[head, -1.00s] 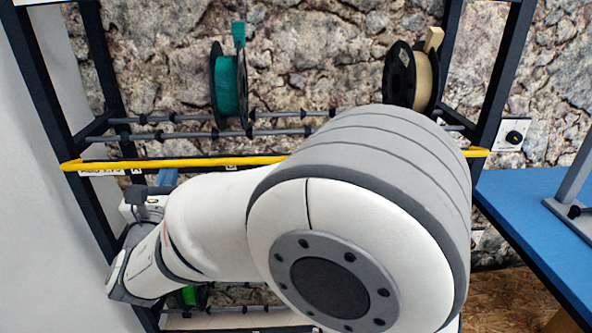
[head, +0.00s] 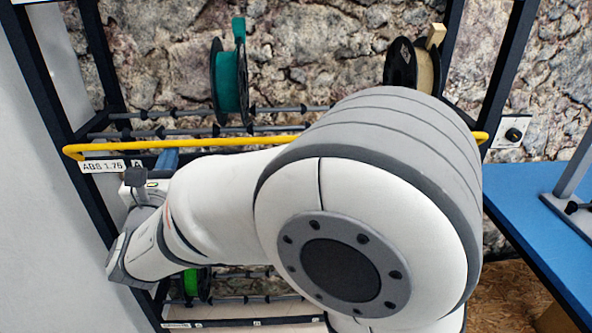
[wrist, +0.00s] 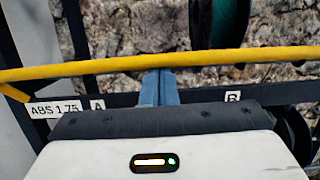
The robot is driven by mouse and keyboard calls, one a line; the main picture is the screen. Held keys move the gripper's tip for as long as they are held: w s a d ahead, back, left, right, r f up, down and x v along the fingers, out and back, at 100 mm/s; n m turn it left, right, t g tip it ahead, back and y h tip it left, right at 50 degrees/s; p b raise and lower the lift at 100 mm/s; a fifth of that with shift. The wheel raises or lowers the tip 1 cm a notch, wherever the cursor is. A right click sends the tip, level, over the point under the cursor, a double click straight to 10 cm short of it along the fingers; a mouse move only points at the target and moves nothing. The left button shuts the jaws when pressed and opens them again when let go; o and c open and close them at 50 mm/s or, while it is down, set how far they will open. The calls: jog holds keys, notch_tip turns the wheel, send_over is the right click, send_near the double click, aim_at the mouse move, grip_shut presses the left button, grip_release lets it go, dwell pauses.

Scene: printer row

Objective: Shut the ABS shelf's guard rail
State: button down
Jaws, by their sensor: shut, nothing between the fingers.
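The yellow guard rail (head: 215,143) runs across the front of the ABS shelf, just above the shelf's front edge. In the wrist view the rail (wrist: 100,66) crosses the full width, with an arm bending down at its left end. The label "ABS 1.75" (head: 103,166) shows uncovered below the rail. My gripper (wrist: 158,73) is shut and empty, its blue fingers pointing up. Their tips meet the rail's lower edge in the picture; I cannot tell whether they touch it. In the head view the gripper (head: 167,157) is below the rail's left part, and my arm hides the rail's right part.
A teal spool (head: 229,82) and a cream spool (head: 424,70) hang on the shelf behind the rail. A green spool (head: 190,282) is on the lower shelf. Dark posts frame the rack. A blue table (head: 520,205) stands at the right.

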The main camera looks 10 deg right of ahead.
jog(key=shift+s+a+r, duration=0.1)
jog(key=shift+s+r, duration=0.15)
jog(key=shift+s, duration=0.3)
jog(key=shift+s+a+r, duration=0.1)
jog(key=shift+s+r, duration=0.15)
jog(key=shift+s, duration=0.3)
jog(key=shift+s+d+r, duration=0.1)
jog(key=shift+s+r, duration=0.1)
jog(key=shift+s, duration=0.75)
jog(key=shift+f, duration=0.25)
jog(key=shift+s, duration=0.45)
jog(key=shift+w+f, duration=0.1)
jog(key=shift+r+p, duration=0.65)
jog(key=shift+r, duration=0.25)
